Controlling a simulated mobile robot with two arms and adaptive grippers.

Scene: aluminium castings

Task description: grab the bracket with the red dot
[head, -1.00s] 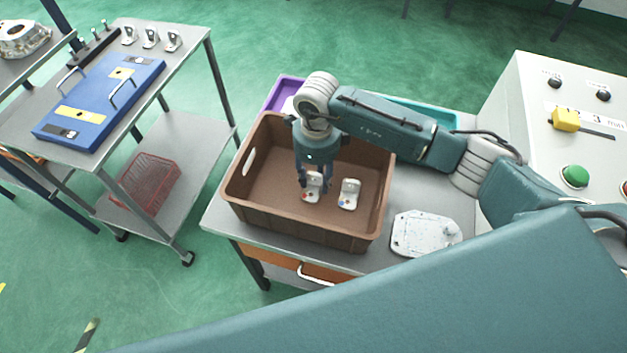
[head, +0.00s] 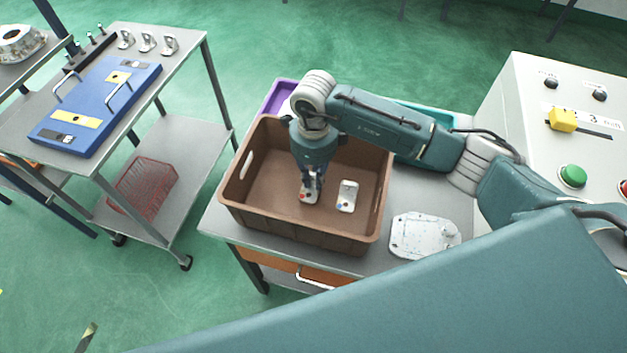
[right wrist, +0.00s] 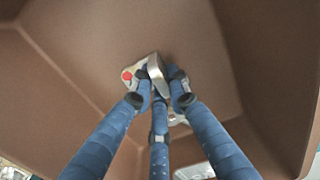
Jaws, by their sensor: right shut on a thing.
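The bracket with the red dot (head: 308,196) is in the brown crate (head: 253,196), in the head view. It also shows in the right wrist view, with its red dot (right wrist: 127,75) on the flat base. My right gripper (head: 311,184) reaches down into the crate and is shut on this bracket. In the right wrist view its blue fingers (right wrist: 160,84) close around the bracket's upright part. A second bracket, with a blue dot (head: 347,197), lies to the right in the crate. My left gripper is not in view.
The crate walls surround the gripper closely. A flat casting plate (head: 424,236) lies on the table right of the crate. A purple bin (head: 281,96) and a teal bin (head: 440,116) stand behind. Several brackets (head: 147,43) stand on the left cart by a blue fixture (head: 97,104).

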